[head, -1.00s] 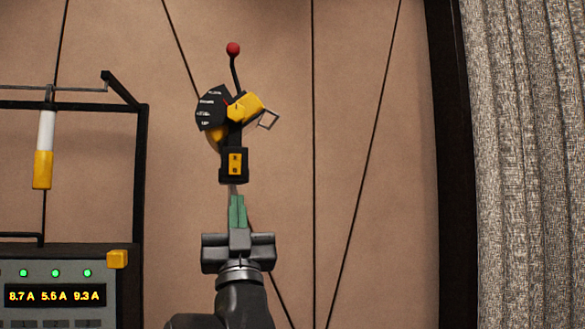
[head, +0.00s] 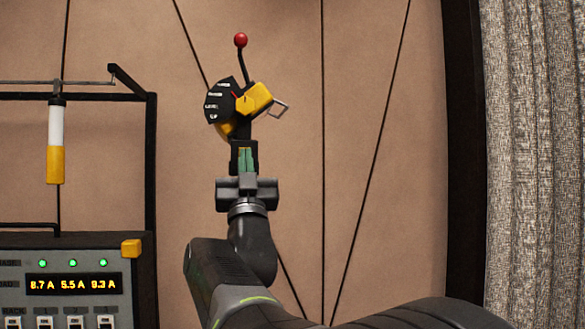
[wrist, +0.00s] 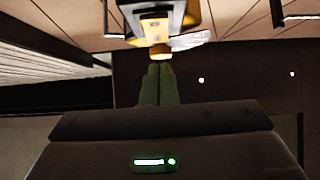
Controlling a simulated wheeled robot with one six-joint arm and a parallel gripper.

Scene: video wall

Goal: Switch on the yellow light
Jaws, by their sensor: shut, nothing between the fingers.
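A device with a black dial (head: 215,103), a yellow block (head: 256,98) and a red-knobbed lever (head: 240,41) stands in front of the brown wall. Below it is a small black box (head: 236,157), its front now mostly covered by my gripper. My gripper (head: 246,152) points up at this box, its green fingers shut and empty. In the wrist view the fingertips (wrist: 160,66) are just under a yellow part (wrist: 154,30) of the box; I cannot tell whether they touch it. No lit yellow lamp is clear to me.
At left a black frame (head: 152,190) holds a hanging white and yellow cylinder (head: 56,140). Below it a grey panel (head: 135,282) has green lights, a yellow readout (head: 73,285), switches and a yellow block (head: 131,248). A grey curtain (head: 535,160) hangs at right.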

